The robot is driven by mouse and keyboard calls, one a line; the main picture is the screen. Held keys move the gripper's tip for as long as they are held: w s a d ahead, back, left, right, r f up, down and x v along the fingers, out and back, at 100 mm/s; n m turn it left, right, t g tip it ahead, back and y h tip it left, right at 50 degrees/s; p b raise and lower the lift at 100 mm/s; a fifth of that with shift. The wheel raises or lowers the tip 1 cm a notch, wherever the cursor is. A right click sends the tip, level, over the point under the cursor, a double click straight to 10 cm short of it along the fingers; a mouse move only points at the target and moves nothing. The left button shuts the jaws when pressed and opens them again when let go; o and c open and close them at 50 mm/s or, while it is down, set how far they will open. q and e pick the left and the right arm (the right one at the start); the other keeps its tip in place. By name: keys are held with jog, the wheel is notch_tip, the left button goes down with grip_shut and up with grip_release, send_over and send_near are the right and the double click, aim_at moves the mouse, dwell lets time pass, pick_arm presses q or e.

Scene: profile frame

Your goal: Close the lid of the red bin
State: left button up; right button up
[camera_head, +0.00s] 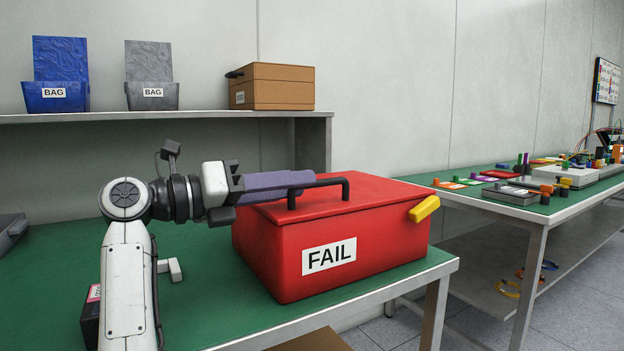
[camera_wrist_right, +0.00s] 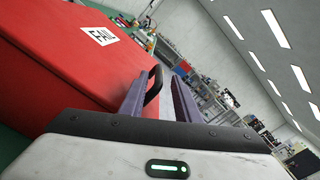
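The red bin (camera_head: 385,250) with a "FAIL" label stands on the green-topped table. Its red lid (camera_head: 375,192) lies across the top and looks shut or nearly shut; a small gap cannot be ruled out. A black handle (camera_head: 348,187) is on the lid, and a yellow latch (camera_head: 425,208) sticks out at the right. My right gripper (camera_head: 308,182) is level over the lid's left part, at the handle. In the right wrist view its two purple fingers (camera_wrist_right: 158,80) are apart, with the handle (camera_wrist_right: 153,86) seen between them. My left gripper is not in view.
A shelf (camera_head: 200,115) behind holds a blue bin (camera_head: 75,98), a grey bin (camera_head: 165,97) and a brown box (camera_head: 283,90). Small white pieces (camera_head: 174,269) lie on the table near my arm. A second table (camera_head: 530,215) with parts stands at the right.

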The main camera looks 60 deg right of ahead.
jog(key=shift+p+v, duration=0.3)
jog(key=shift+v, duration=2.3)
